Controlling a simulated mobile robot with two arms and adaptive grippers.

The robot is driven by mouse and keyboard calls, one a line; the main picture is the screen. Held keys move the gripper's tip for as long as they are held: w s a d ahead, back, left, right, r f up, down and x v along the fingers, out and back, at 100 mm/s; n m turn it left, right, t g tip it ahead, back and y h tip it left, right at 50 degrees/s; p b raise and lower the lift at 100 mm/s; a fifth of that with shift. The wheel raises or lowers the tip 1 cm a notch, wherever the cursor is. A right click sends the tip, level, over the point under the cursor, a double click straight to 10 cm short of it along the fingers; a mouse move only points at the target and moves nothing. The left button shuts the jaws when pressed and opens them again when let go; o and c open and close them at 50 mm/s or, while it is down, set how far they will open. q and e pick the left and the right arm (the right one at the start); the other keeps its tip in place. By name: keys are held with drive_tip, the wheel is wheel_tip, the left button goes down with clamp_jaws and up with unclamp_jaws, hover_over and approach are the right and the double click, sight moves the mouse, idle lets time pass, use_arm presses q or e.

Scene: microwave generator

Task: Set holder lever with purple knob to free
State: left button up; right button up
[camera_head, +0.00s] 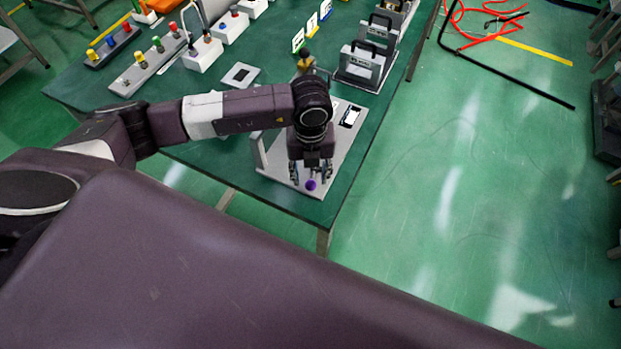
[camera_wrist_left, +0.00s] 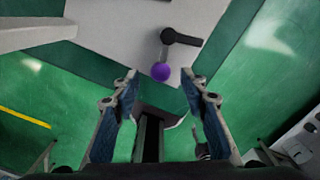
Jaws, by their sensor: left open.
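The purple knob (camera_head: 311,185) is at the end of a lever on a grey holder plate (camera_head: 349,136) near the table's front corner. In the left wrist view the purple knob (camera_wrist_left: 161,72) hangs from a short lever with a dark arm (camera_wrist_left: 182,38) on the pale plate (camera_wrist_left: 120,22). My left gripper (camera_head: 311,180) is over the front edge of the plate, close to the knob. In the left wrist view its two fingers (camera_wrist_left: 160,88) are spread, with the knob just beyond the tips, between their lines. They do not visibly touch it. My right gripper is not in view.
The green table (camera_head: 300,205) carries several grey handled blocks (camera_head: 362,66) behind the plate and boxes with coloured knobs (camera_head: 145,68) at the far left. A small grey panel (camera_head: 241,75) lies behind my arm. The floor to the right is clear near the table, with red cable (camera_head: 478,22) farther back.

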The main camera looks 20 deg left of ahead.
sight(310, 182)
use_arm(q)
wheel_tip(310, 182, up, 9)
idle(0.3)
idle(0.4)
